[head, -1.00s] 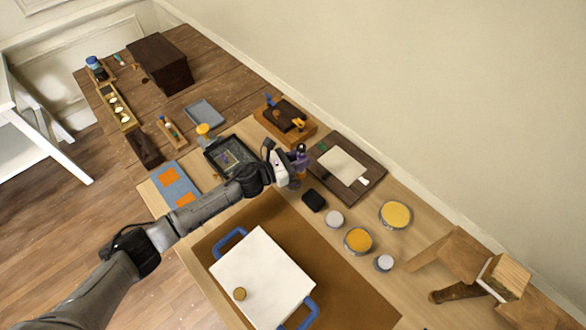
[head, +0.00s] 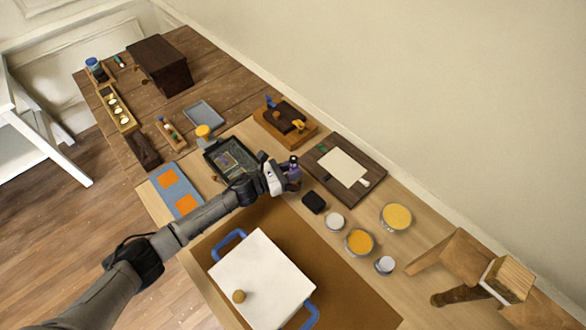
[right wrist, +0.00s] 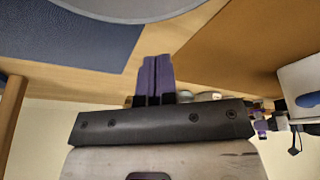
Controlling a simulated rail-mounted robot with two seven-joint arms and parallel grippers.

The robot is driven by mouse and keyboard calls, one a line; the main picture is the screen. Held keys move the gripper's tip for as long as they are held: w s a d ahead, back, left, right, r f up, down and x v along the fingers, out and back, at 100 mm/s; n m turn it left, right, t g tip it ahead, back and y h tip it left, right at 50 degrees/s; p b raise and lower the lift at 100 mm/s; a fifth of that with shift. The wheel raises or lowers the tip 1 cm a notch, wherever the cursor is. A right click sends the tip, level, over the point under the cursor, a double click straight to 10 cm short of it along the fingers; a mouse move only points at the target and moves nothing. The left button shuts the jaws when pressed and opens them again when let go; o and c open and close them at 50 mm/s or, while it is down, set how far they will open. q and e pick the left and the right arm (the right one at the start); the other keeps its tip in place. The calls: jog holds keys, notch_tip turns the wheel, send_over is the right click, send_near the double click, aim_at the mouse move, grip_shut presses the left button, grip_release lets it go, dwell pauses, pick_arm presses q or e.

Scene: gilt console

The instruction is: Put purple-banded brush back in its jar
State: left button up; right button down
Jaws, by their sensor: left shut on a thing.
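My left gripper (head: 290,172) is shut on a slim upright thing, taken to be the purple-banded brush (head: 293,159). Only its dark upper end shows above the purple fingers. The jaws hide the rest, so I cannot make out its band. The jar cannot be told apart clearly: the gripper covers the spot where a small glassy vessel showed earlier. I cannot tell whether the brush's lower end is inside it. My right gripper (right wrist: 157,80) shows only in the right wrist view, its purple fingers together with nothing seen between them.
Near the left gripper are a black block (head: 314,202), a dark board with a white sheet (head: 343,167) and a dark tray (head: 230,158). Several round tins, such as a yellow one (head: 396,217), stand to the right.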

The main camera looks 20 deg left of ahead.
pick_arm(q)
jog(key=shift+f, duration=0.15)
jog(key=o, duration=0.9)
jog(key=shift+r, duration=0.25)
jog(key=v, duration=1.2)
jog(key=shift+f, duration=0.1)
